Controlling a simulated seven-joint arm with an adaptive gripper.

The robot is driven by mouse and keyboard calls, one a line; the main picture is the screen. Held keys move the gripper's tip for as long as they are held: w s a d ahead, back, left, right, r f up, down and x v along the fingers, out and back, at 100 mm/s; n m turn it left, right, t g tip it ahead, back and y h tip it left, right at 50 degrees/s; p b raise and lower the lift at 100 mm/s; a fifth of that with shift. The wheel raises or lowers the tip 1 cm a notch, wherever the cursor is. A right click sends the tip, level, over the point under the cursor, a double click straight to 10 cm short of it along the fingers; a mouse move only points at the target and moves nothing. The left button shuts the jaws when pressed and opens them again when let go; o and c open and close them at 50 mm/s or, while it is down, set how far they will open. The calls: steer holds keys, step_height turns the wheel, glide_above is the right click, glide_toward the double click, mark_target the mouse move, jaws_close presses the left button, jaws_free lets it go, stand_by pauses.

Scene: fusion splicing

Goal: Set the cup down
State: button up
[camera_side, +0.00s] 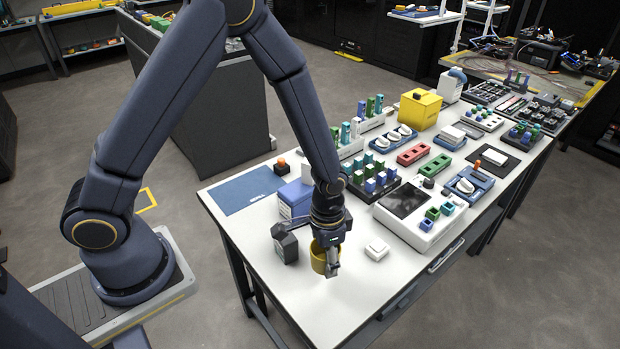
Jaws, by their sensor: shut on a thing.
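A yellow cup (318,258) is at the end of my gripper (329,264), near the front left part of the white table. My gripper points down and is shut on the cup, with a finger showing at its right side. The fingers hide part of the cup. I cannot tell whether the cup's base touches the table top (290,312) or is a little above it.
A blue box (295,198) and a blue mat (243,190) are behind. A white device (420,238) stands farther right. The table's front corner is bare.

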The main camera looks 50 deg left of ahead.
step_height(320, 180, up, 2)
steer(key=shift+r, duration=0.2)
steer(key=s+a+r+n, duration=0.1)
steer(key=s+a+n, duration=0.4)
steer(key=a, duration=0.5)
steer(key=s+a+r+n, duration=0.1)
steer(key=s+a+n, duration=0.4)
steer(key=a, duration=0.6)
steer(key=s+a+r+n, duration=0.2)
steer(key=s+a+n, duration=0.1)
steer(key=a+n, duration=0.55)
glide_above(234, 195)
steer(key=shift+m, duration=0.45)
steer(key=f, duration=0.9)
steer(key=shift+s+d+f, duration=0.1)
steer(key=shift+s+f, duration=0.1)
steer(key=shift+f, duration=0.15)
steer(key=shift+w+f, duration=0.2)
steer(key=shift+f, duration=1.65)
steer(key=shift+f, duration=0.1)
steer(key=o, duration=1.3)
steer(key=shift+c, duration=0.2)
